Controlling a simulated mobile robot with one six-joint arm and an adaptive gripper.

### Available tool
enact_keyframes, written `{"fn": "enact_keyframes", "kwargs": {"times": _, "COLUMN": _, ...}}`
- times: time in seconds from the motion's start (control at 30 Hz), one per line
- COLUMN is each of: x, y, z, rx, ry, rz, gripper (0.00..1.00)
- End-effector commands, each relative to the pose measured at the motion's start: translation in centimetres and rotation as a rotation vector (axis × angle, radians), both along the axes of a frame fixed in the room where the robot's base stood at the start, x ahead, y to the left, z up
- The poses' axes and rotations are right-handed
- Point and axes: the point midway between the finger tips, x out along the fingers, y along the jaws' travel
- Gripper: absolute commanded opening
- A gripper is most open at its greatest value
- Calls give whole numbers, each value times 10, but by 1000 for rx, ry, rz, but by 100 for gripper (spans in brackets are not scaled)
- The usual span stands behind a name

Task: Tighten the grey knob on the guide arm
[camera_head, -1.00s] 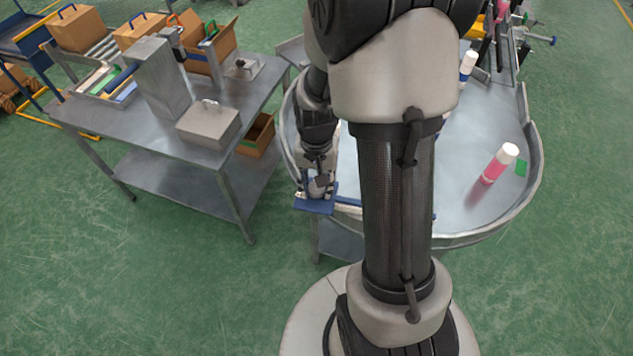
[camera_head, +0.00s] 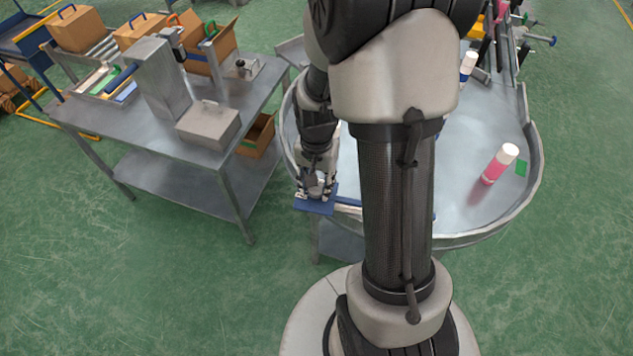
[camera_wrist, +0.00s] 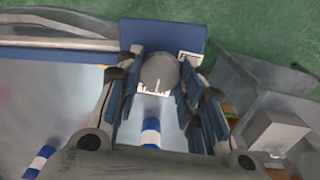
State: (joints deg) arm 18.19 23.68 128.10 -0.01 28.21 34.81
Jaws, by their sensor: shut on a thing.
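The grey knob (camera_wrist: 158,72) is round and sits between the fingers of my gripper (camera_wrist: 157,88) in the wrist view. My gripper is shut on it, with a finger on each side. A flat blue plate (camera_wrist: 165,33) lies just beyond the knob; it also shows in the head view (camera_head: 314,206), at the rim of the round table. A long blue bar with a pale edge (camera_wrist: 50,54) runs left from near the knob; I take it for the guide arm. In the head view my gripper (camera_head: 316,193) is over the blue plate and hides the knob.
The round metal table (camera_head: 470,215) has a raised rim. A pink can with a white cap (camera_head: 498,165) stands on its right side. A steel workbench (camera_head: 110,130) with a grey box (camera_head: 208,125) stands to the left, past a strip of green floor.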

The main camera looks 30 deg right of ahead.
Motion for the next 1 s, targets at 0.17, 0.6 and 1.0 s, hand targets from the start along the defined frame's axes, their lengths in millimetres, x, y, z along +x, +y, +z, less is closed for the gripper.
{"fn": "enact_keyframes", "kwargs": {"times": 0.17, "x": 0, "y": 0, "z": 0, "rx": 0, "ry": 0, "rz": 0, "gripper": 46}}
{"fn": "enact_keyframes", "kwargs": {"times": 0.6, "x": 0, "y": 0, "z": 0, "rx": 0, "ry": 0, "rz": 1, "gripper": 56}}
{"fn": "enact_keyframes", "kwargs": {"times": 1.0, "x": 2, "y": -1, "z": 61, "rx": -2, "ry": -8, "rz": 1, "gripper": 56}}
